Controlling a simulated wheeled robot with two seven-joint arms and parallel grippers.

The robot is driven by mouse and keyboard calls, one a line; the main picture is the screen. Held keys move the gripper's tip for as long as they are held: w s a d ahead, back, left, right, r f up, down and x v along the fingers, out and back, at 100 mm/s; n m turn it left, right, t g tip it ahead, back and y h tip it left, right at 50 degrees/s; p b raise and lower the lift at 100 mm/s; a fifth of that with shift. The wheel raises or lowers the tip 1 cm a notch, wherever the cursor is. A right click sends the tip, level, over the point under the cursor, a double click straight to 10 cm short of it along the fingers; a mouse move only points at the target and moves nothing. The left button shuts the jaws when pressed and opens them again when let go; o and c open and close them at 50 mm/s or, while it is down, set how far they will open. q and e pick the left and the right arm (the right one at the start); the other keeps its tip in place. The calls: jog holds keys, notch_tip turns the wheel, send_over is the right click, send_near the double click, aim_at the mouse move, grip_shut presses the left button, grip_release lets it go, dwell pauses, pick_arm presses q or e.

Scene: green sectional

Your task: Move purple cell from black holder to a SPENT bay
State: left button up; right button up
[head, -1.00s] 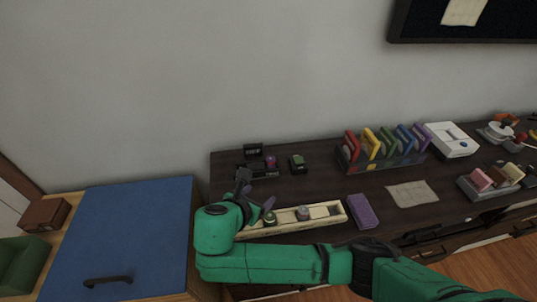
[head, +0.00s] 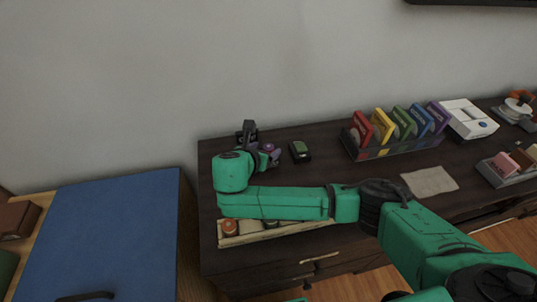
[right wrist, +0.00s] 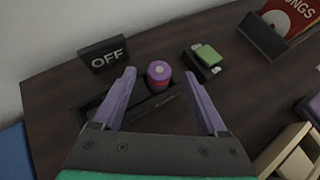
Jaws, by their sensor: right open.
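The purple cell (right wrist: 158,73) stands upright in the black holder (right wrist: 150,106) in the right wrist view. My right gripper (right wrist: 160,76) is open, with its purple fingers pointing toward the cell, one on each side in the picture. I cannot tell whether they touch it. In the head view my right forearm crosses in front and the hand hides most of the holder. The cream tray (head: 224,240) lies nearer the desk's front edge, partly behind my forearm, with an orange-topped cell (head: 230,228) in it. No SPENT label is readable. My left gripper is not in view.
An OFF sign (right wrist: 105,53) stands behind the holder. A black device with a green top (head: 300,151) sits to its right. A rack of colored sleeves (head: 383,150), a white device (head: 468,118) and a paper sheet (head: 429,181) are farther right. A blue-topped cabinet (head: 105,235) is left.

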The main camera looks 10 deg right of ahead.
aim_at(268, 147)
jog(key=x, duration=0.4)
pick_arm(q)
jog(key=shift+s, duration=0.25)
pick_arm(e)
jog(key=shift+r, duration=0.1)
jog(key=shift+c, duration=0.3)
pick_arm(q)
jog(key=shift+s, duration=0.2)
pick_arm(e)
jog(key=shift+s, duration=0.1)
grip_shut()
pick_arm(q)
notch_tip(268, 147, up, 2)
jog(key=shift+p, duration=1)
pick_arm(e)
notch_tip(268, 147, up, 20)
